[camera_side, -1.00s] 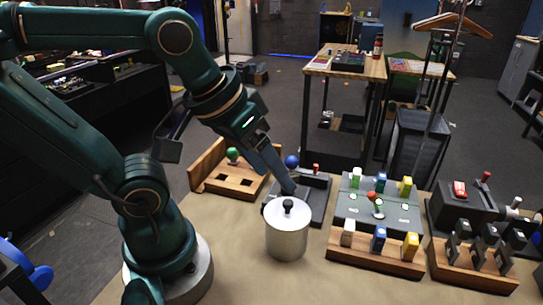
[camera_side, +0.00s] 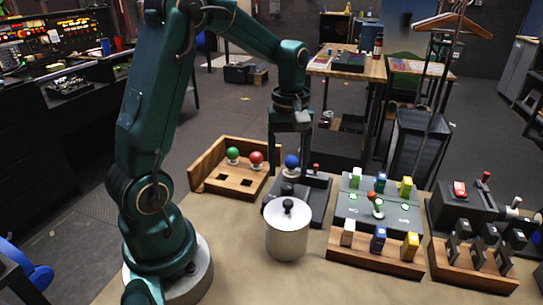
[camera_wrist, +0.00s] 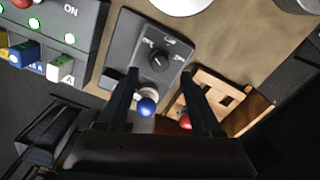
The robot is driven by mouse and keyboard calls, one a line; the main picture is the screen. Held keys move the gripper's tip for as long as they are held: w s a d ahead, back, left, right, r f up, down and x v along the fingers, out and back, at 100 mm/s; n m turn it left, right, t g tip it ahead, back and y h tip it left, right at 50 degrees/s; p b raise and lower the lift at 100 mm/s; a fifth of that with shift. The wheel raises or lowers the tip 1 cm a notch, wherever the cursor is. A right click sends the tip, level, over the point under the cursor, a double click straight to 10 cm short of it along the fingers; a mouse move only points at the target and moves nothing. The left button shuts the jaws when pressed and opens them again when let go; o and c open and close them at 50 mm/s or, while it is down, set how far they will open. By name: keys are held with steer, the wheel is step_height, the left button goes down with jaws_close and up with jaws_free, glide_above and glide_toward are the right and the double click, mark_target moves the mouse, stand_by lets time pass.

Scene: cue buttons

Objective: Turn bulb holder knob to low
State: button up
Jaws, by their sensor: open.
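The bulb holder is a dark grey box (camera_side: 318,197) behind the silver pot in the side view. It carries a blue bulb (camera_side: 292,161). In the wrist view its panel (camera_wrist: 128,50) shows a round black knob (camera_wrist: 160,60) with small white labels around it, too small to read surely. The blue bulb (camera_wrist: 147,106) is below the knob there. My gripper (camera_side: 290,174) points straight down over the holder, open. Contact with the knob cannot be told.
The silver pot (camera_side: 287,240) with a black lid knob stands close in front. A wooden tray (camera_side: 215,182) with green and red bulbs is left. A grey switch panel (camera_side: 350,205) and a wooden block rack (camera_side: 375,263) are right. The table front is bare.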

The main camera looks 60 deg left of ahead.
mark_target(288, 186)
steer(key=shift+f, duration=2.25)
jaws_close()
steer(key=shift+m, duration=0.4)
steer(key=m, duration=0.5)
steer(key=shift+r, duration=0.1)
steer(key=m, duration=0.6)
